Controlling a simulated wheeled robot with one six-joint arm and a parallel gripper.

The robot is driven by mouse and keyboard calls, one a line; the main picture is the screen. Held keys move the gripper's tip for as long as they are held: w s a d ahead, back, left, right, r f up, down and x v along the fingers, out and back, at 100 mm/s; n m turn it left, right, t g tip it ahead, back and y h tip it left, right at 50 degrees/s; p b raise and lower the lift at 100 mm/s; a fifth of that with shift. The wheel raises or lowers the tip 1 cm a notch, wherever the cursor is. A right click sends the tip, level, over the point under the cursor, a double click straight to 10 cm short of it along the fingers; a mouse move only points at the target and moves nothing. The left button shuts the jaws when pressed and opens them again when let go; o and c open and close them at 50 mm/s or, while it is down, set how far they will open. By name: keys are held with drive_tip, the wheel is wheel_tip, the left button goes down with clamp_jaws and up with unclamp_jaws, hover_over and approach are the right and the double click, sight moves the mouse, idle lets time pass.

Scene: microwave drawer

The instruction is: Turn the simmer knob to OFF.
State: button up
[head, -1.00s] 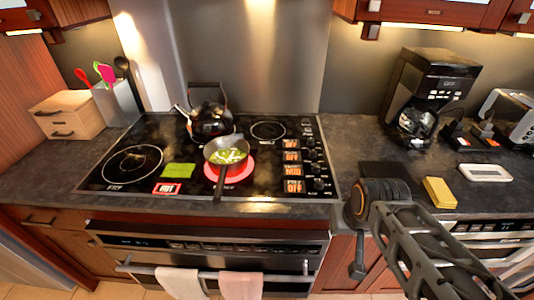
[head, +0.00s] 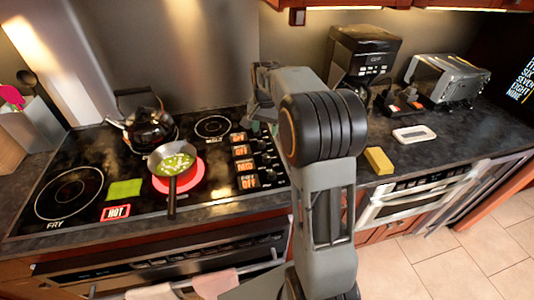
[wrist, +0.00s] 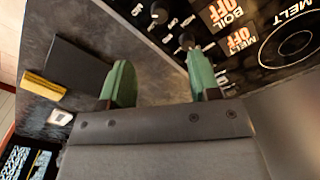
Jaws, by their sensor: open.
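The knob panel is on the right side of the black cooktop (head: 92,165). In the head view, the lit MID label (head: 245,166) sits third from the back among labels that read OFF; its small print is too small to read. Its dark knob (head: 270,171) is just to the right, near my arm. My gripper (wrist: 162,80) is open and empty, its green fingers over the counter beside the panel. In the wrist view, the MELT knob (wrist: 186,41) lies just beyond the right finger, by an OFF label. The BOIL knob (wrist: 158,13) is farther off.
A pan (head: 172,160) with green food sits on a glowing red burner. A kettle (head: 147,125) stands behind it. A yellow sponge (head: 379,160) and a white tray-like item (head: 414,133) lie on the counter right of my arm. A coffee maker (head: 364,55) stands at the back.

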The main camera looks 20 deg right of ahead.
sight(267, 157)
drive_tip(key=f, duration=0.4)
drive_tip(key=f+p, duration=0.1)
drive_tip(key=f, duration=0.9)
drive_tip(key=shift+w+d+p, duration=0.25)
drive_tip(key=shift+d+p, duration=0.05)
drive_tip(key=shift+c, duration=0.4)
drive_tip(key=c, duration=0.8)
drive_tip(key=shift+c, duration=0.2)
